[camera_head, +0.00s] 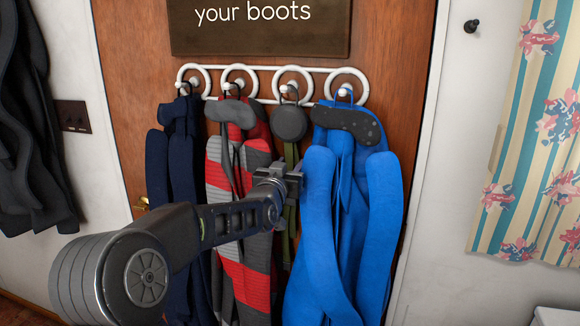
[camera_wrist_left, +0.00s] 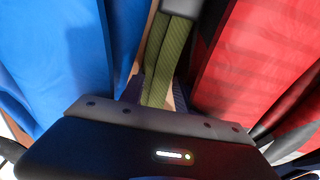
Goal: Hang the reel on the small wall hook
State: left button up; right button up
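The reel (camera_head: 289,122) is a round dark grey disc hanging from the white hook rack on the door, between a red-and-grey striped jacket and a blue jacket. A green strap (camera_head: 290,160) hangs below it and also shows in the left wrist view (camera_wrist_left: 160,70). The small wall hook (camera_head: 472,25) is a black peg on the white wall, right of the door. My left gripper (camera_head: 292,180) is below the reel, in front of the strap. In the left wrist view its fingers appear apart, either side of the strap; contact is unclear. My right gripper is out of view.
The white rack (camera_head: 316,70) also holds a navy garment (camera_head: 172,160), the striped jacket (camera_head: 240,150) and the blue jacket (camera_head: 345,190), close around my gripper. A floral curtain (camera_head: 540,130) hangs at the right. The wall below the small hook is clear.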

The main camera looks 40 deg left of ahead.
pick_arm(q)
grip_shut()
jog(key=shift+s+r, duration=0.15)
jog(key=shift+r, duration=0.05)
dwell(0.3)
jog(key=shift+r, duration=0.15)
jog(key=shift+s+d+r, duration=0.1)
jog(key=shift+s+d+r+b, duration=0.15)
jog(key=shift+s+r+b, duration=0.15)
jog(key=shift+s+r, duration=0.15)
dwell(0.6)
